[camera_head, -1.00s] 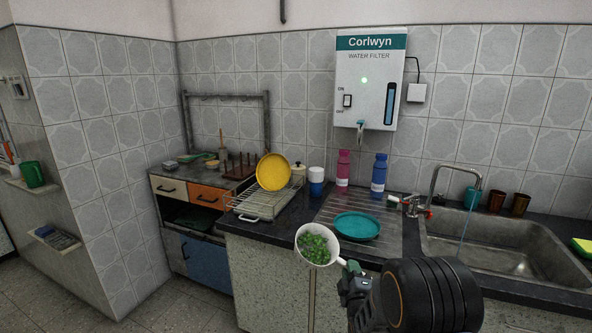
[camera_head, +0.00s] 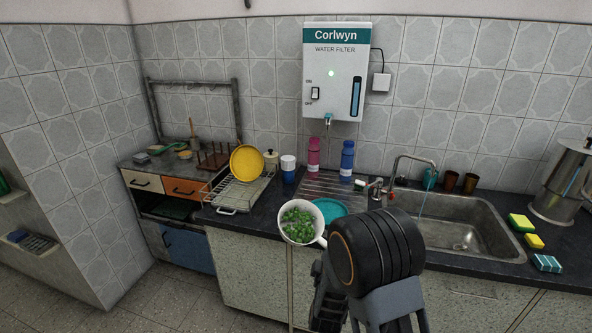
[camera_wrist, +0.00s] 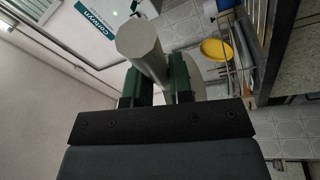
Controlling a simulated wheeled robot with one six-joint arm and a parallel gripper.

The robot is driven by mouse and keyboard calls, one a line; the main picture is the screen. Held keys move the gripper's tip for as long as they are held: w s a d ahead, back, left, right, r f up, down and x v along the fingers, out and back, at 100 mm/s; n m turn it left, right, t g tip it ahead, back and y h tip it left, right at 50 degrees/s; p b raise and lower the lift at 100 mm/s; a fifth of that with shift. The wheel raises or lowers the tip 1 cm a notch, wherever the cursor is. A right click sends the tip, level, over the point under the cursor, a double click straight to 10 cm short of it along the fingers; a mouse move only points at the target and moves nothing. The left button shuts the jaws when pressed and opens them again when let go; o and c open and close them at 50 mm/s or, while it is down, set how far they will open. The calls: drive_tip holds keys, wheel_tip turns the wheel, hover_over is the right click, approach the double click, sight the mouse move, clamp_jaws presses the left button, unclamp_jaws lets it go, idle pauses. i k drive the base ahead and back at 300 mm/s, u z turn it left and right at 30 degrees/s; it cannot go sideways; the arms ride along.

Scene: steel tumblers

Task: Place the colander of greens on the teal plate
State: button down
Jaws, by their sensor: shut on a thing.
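The white colander (camera_head: 284,234) is full of chopped greens (camera_head: 298,222) and is held by its handle in front of the counter edge. In the head view it covers the left part of the teal plate (camera_head: 333,207), which lies on the ribbed drainboard. I cannot tell the height gap between them. My gripper (camera_wrist: 157,88) is shut on the colander's pale handle (camera_wrist: 143,42), with a green finger on each side of it in the wrist view. In the head view my arm hides most of the gripper.
The dish rack (camera_head: 238,192) with a yellow plate (camera_head: 246,162) stands left of the teal plate. A pink bottle (camera_head: 313,156) and a blue bottle (camera_head: 347,160) stand behind it. The tap (camera_head: 400,170) runs into the sink (camera_head: 455,222) at right.

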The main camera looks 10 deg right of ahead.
sight(339, 216)
drive_tip(key=k, duration=0.55)
drive_tip(key=u, duration=0.5)
drive_tip(key=i, duration=1.3)
drive_tip(key=z, duration=0.85)
